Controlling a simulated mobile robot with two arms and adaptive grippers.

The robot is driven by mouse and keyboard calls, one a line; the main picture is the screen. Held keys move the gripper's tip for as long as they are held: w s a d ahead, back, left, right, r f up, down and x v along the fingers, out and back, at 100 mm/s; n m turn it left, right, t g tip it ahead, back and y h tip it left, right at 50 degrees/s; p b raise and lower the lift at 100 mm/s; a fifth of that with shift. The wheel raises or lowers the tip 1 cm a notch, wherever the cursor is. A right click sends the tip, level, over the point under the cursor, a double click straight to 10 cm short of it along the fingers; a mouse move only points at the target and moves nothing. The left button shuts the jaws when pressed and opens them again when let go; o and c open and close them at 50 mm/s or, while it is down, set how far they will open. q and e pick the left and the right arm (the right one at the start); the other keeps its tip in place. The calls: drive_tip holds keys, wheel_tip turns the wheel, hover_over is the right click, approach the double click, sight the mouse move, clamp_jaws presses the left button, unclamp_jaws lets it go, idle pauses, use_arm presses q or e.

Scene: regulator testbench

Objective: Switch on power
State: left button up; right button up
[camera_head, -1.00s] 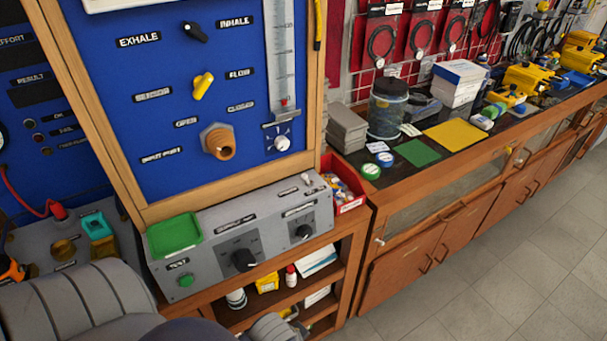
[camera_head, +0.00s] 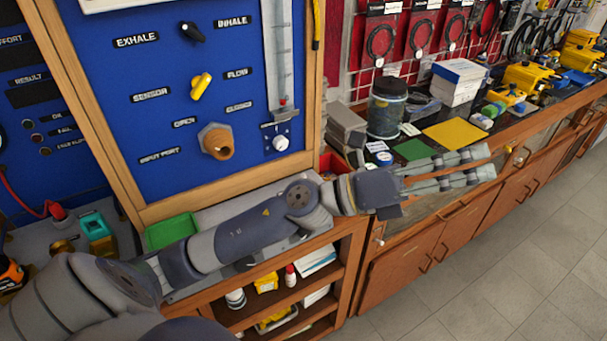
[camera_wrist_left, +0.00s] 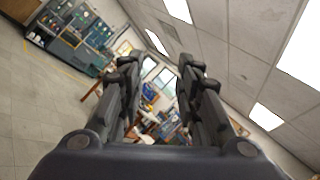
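The grey control box (camera_head: 222,211) sits on the wooden shelf unit below the blue panel (camera_head: 160,120). My left arm lies across the box and hides most of its front, including its knobs, the green button and the small switch at its upper right end. My left gripper (camera_head: 490,162) is beyond the box to the right, above the front of the workbench, with its fingers apart and nothing between them. In the left wrist view the gripper (camera_wrist_left: 160,75) also shows spread fingers, facing the room and ceiling. My right gripper is not in view.
A green tray (camera_head: 172,231) sits at the box's left end. A red bin (camera_head: 332,162) is partly hidden behind my arm. The workbench at right holds a dark jar (camera_head: 386,108), a green mat (camera_head: 414,150) and a yellow mat (camera_head: 458,134). The floor at right is clear.

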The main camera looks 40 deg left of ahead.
use_arm(q)
wheel_tip(320, 180, down, 4)
drive_tip(key=s+d+f+m+g+y, duration=0.1)
drive_tip(key=d+m+g+y, duration=0.1)
drive_tip(key=m+g, duration=0.55)
drive_tip(key=m+y, duration=0.5)
drive_tip(key=y, duration=1.3)
approach(304, 176)
drive_tip(key=shift+g, duration=0.45)
drive_tip(key=p+x, duration=0.1)
drive_tip(key=x, duration=0.2)
drive_tip(key=p+x, duration=0.1)
drive_tip(key=x, duration=0.5)
drive_tip(key=shift+w+a+f+p, duration=0.15)
drive_tip(key=shift+w+f+p, duration=0.05)
drive_tip(key=shift+w+p, duration=0.25)
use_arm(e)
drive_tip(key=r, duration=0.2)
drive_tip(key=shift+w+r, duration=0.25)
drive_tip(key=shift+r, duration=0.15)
use_arm(q)
clamp_jaws()
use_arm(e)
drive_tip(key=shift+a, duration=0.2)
